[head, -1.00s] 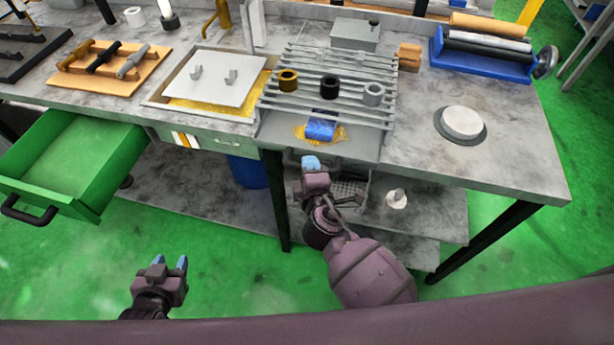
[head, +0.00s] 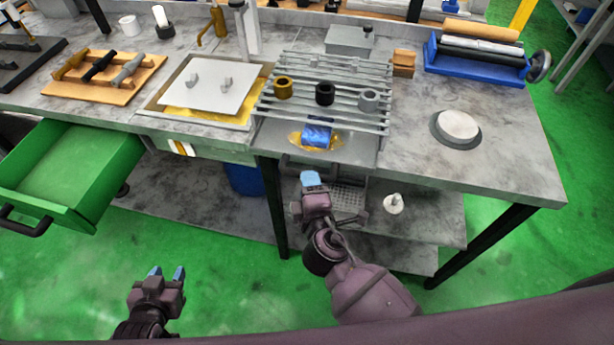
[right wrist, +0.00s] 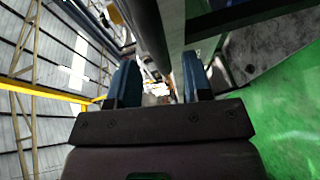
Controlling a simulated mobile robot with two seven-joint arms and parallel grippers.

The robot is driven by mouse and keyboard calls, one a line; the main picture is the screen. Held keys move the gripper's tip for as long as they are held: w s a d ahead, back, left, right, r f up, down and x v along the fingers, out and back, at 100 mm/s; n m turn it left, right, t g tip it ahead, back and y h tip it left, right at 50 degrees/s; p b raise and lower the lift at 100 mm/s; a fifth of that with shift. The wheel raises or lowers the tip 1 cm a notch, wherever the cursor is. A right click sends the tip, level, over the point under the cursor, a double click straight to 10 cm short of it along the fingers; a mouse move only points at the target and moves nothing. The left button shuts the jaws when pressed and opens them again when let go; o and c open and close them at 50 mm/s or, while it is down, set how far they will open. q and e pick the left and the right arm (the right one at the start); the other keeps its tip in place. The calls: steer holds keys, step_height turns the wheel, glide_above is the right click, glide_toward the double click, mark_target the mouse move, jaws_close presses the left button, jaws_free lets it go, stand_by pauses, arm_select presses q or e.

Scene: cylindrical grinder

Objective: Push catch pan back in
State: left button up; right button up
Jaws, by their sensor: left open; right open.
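The catch pan (head: 352,152) is a shallow grey tray under the slatted rack (head: 300,97), sticking out at the bench's front edge. A yellow puddle and a blue cylinder (head: 317,134) are on it. A dark bar-like handle (head: 292,166) shows below its front edge. My right gripper (head: 312,179) is just in front of and below that edge, apparently apart from it. In the right wrist view its two blue fingers (right wrist: 158,85) are spread, with a dark bar beyond them. My left gripper (head: 166,273) is open and empty, low over the green floor.
A green drawer (head: 75,165) stands open at the left. A wire basket (head: 350,198) and a white knobbed part (head: 393,204) are on the lower shelf behind my right arm. A table leg (head: 274,210) stands left of my right gripper. Floor between my arms is clear.

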arm_select(q)
steer(key=shift+w+f+b, duration=0.15)
steer(key=shift+w+b, duration=0.05)
steer(key=shift+b, duration=0.1)
arm_select(e)
steer(key=s+r, duration=0.1)
steer(key=s, duration=0.5)
steer(key=shift+s+d, duration=0.3)
steer(key=shift+s, duration=0.1)
steer(key=shift+r, duration=0.15)
